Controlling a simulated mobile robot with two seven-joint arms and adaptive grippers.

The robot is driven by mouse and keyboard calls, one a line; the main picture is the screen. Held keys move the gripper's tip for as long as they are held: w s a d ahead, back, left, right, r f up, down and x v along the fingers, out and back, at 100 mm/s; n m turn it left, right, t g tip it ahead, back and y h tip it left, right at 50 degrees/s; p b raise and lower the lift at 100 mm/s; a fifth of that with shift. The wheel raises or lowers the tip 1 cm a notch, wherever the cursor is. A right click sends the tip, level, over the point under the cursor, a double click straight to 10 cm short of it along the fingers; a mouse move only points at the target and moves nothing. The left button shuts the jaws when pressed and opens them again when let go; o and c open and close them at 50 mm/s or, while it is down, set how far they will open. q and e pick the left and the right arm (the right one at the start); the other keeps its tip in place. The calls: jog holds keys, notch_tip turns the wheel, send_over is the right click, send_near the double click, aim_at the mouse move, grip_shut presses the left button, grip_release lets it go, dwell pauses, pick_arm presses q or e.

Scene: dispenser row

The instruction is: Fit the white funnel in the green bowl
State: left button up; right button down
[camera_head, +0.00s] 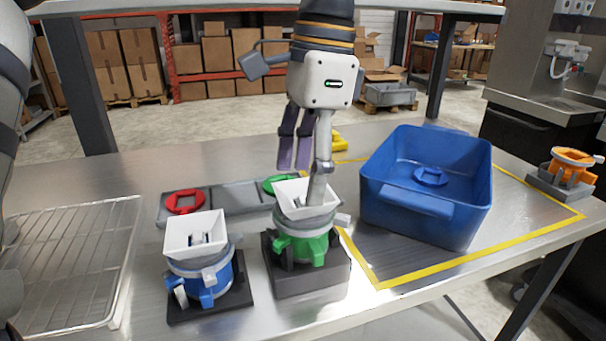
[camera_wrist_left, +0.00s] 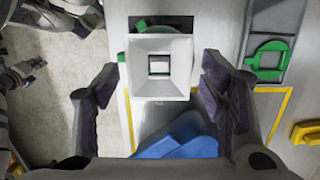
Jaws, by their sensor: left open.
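The green bowl (camera_head: 303,250) stands on a dark block in the middle of the table. A white funnel (camera_head: 290,208) sits upright on top of it, with a grey ring around the bowl just below. How deep the funnel sits is hidden. My left gripper (camera_head: 303,178) points down over the funnel, its fingers open. In the left wrist view the funnel (camera_wrist_left: 138,80) lies between the open fingers (camera_wrist_left: 162,70), with gaps on both sides. Bits of green show beyond it. My right gripper is not in view.
A blue bowl (camera_head: 208,285) with another white funnel (camera_head: 180,237) stands to the left. A grey tray (camera_head: 235,196) with a red ring (camera_head: 185,202) and green ring lies behind. A blue crate (camera_head: 400,215) stands close on the right. A wire rack (camera_head: 70,265) is far left.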

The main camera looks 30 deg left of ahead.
pick_arm(q)
jog(key=o, duration=0.6)
jog(key=shift+c, duration=0.2)
jog(key=shift+r, duration=0.1)
jog(key=shift+w+d+r, duration=0.15)
jog(key=shift+w+r, duration=0.05)
jog(key=shift+r, duration=1.25)
jog(key=shift+w+d+r, duration=0.1)
jog(key=shift+w+r, duration=0.05)
jog(key=shift+r, duration=1.3)
